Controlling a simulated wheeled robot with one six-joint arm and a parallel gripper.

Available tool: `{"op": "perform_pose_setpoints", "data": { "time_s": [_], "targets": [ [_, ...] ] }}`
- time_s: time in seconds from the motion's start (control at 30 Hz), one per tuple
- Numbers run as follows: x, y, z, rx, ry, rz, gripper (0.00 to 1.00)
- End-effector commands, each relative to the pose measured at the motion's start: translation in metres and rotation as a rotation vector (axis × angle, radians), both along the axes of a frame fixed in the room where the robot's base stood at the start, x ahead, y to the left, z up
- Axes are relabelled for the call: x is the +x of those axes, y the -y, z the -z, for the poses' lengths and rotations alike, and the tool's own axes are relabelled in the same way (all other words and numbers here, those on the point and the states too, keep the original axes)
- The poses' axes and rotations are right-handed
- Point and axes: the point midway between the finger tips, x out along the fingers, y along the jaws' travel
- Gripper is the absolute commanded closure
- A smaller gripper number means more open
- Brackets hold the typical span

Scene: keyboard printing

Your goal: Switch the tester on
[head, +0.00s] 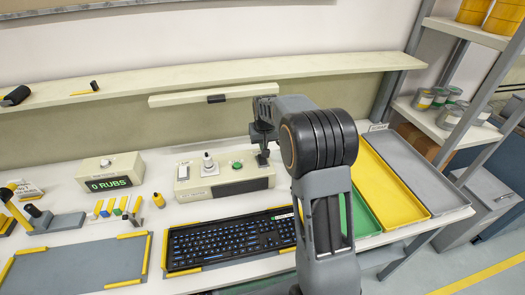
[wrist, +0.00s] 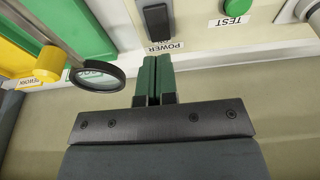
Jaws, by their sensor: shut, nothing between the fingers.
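The tester (head: 222,184) is a cream box on the bench in the head view, with a green button (head: 237,164) and a grey knob-like part (head: 208,160) on top. In the wrist view its dark POWER switch (wrist: 157,22) lies just beyond my fingertips, with the POWER label beside it and the green TEST button (wrist: 236,7) to the right. My gripper (head: 262,160) points down over the tester's right end. In the wrist view my gripper (wrist: 154,60) is shut and empty, its green fingertips close to the switch; I cannot tell whether they touch. The switch's position is unclear.
A keyboard (head: 230,240) lies in front of the tester. Green, yellow (head: 385,185) and grey (head: 420,172) trays lie to the right. A counter box (head: 110,170) reading "0 RUBS" stands to the left. A round magnifier (wrist: 97,76) shows beside my fingers. A shelf (head: 200,78) runs behind.

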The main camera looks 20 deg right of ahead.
Motion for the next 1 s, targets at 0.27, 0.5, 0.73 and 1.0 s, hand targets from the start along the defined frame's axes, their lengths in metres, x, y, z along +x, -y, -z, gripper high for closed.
{"op": "perform_pose_setpoints", "data": {
  "time_s": [0.27, 0.5, 0.73, 1.0],
  "targets": [
    [-0.016, -0.002, -0.043, 0.000, 0.004, 0.000, 1.00],
    [-0.023, -0.003, -0.061, 0.000, 0.004, 0.000, 1.00],
    [-0.024, -0.003, -0.064, 0.000, 0.002, 0.000, 1.00],
    [-0.028, -0.004, -0.067, -0.001, 0.007, -0.002, 1.00]
  ]
}}
